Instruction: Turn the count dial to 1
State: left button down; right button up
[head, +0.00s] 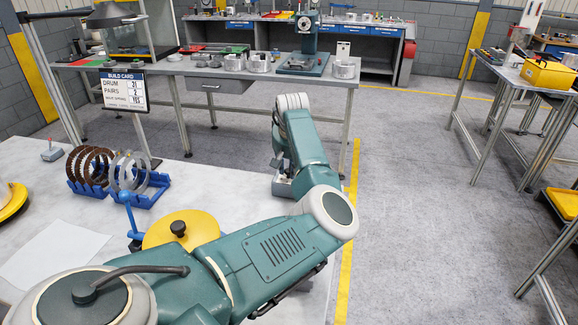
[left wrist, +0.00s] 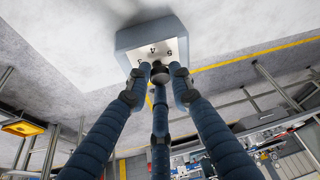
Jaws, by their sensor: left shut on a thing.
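The count dial is a dark round knob (left wrist: 160,73) on a grey box (left wrist: 150,38) with a pale face, seen in the left wrist view. The numerals 3, 4 and 5 show on the face around the knob; other marks are hidden, and I cannot tell where the dial points. In the head view the box (head: 282,188) stands near the right edge of the white table. My left gripper (left wrist: 158,72) has its fingers closed around the knob. In the head view the gripper (head: 280,164) is partly hidden by my arm. My right gripper is not in view.
A blue rack (head: 143,198) holds brown and grey rings on the white table (head: 225,185). A yellow disc (head: 180,230) lies beneath my arm. A build card (head: 124,91) hangs before the back bench. A small lever device (head: 52,152) stands at left.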

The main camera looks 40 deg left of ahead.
pick_arm(q)
jog(key=m+p, duration=0.1)
jog(key=p, duration=0.1)
jog(key=m+h+p, duration=0.1)
jog(key=m+p, duration=0.1)
jog(key=r+m+t+p, duration=0.1)
jog(key=m+p, duration=0.1)
jog(key=shift+s+a, duration=0.15)
jog(key=shift+a, duration=0.2)
jog(key=shift+a+f+m+h+p, duration=0.1)
jog(key=shift+m+h+p, duration=0.4)
jog(key=shift+m+p, duration=0.3)
jog(key=m+h+p, duration=0.1)
jog(key=m, duration=0.2)
jog(key=shift+a+f+t, duration=0.1)
jog(key=shift+t, duration=0.2)
jog(key=shift+m+h, duration=0.3)
jog(key=shift+m, duration=0.3)
jog(key=shift+w, duration=0.2)
jog(key=c, duration=1.8)
grip_release()
jog(key=shift+o, duration=1.3)
jog(key=shift+s+f, duration=0.1)
